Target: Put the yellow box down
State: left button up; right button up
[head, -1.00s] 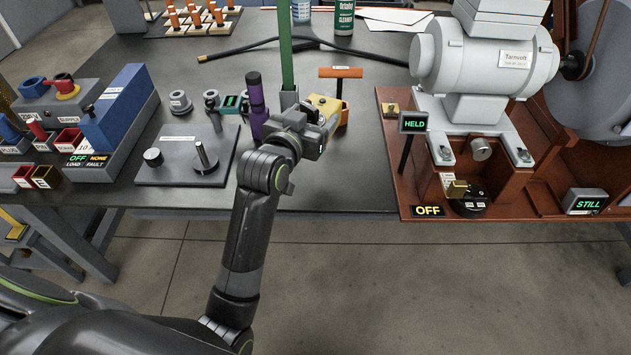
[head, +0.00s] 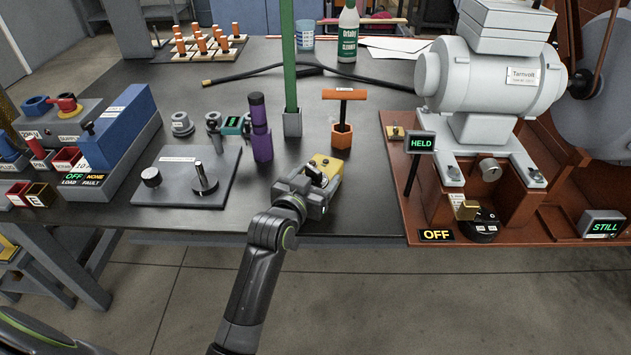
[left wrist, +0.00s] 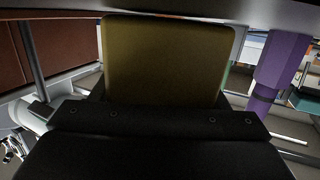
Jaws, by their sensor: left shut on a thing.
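The yellow box (head: 328,168) is at the front middle of the dark table (head: 370,200), held at my left gripper (head: 318,178). My left gripper is shut on it, with the arm reaching in from the front edge. In the left wrist view the yellow box (left wrist: 168,60) fills the upper middle, beyond the dark gripper body. The box is at or just above the table top; I cannot tell whether it touches. My right gripper is not in view.
A purple cylinder (head: 260,130) stands left of the box, and an orange T-handle tool (head: 343,112) behind it. A grey plate with posts (head: 180,185) lies further left. The brown machine base (head: 425,205) is to the right. Table around the box's right side is clear.

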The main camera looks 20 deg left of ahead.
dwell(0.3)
pick_arm(q)
jog(key=o, duration=1)
jog(key=shift+f, duration=0.15)
jog(key=o, duration=0.3)
